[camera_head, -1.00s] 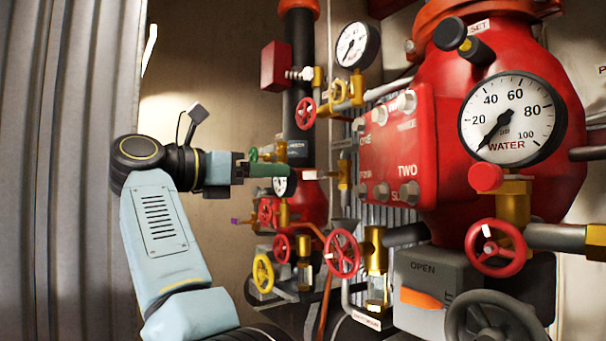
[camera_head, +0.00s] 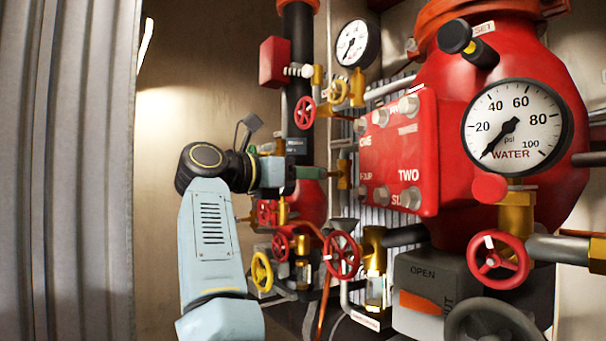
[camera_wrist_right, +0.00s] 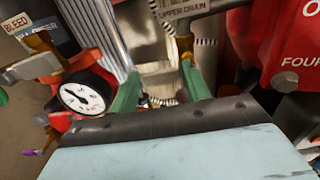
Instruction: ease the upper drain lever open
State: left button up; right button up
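The "UPPER DRAIN" label (camera_wrist_right: 182,10) shows at the top of the right wrist view. A brass fitting (camera_wrist_right: 185,46) sits just below it, and I take this as the upper drain valve. Its lever I cannot clearly make out. In the head view a brass fitting (camera_head: 344,176) stands just beyond my fingertips, left of the red valve body. My right gripper (camera_head: 307,173) points at it from the left. In the right wrist view its two green fingers (camera_wrist_right: 163,90) are spread apart, with nothing visibly clamped between them. The fitting is ahead, nearer the right finger. My left gripper is out of view.
The red valve body (camera_head: 400,150) with its bolted plate is close on the right. Red handwheels (camera_head: 342,254) and a yellow handwheel (camera_head: 262,271) sit below my gripper. A small gauge (camera_wrist_right: 82,97) is left of the fingers. The corrugated wall (camera_head: 70,170) stands at far left.

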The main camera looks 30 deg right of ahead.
jog(key=c, duration=0.6)
jog(key=shift+s+f+n, duration=0.1)
jog(key=shift+f+n, duration=0.3)
jog(key=shift+n, duration=0.75)
jog(key=shift+f+n, duration=0.35)
jog(key=shift+n, duration=0.8)
jog(key=o, duration=1)
jog(key=shift+c, duration=0.2)
jog(key=s+a+b, duration=0.1)
jog(key=a, duration=1.2)
jog(key=shift+a+b, duration=0.15)
jog(key=shift+b, duration=0.2)
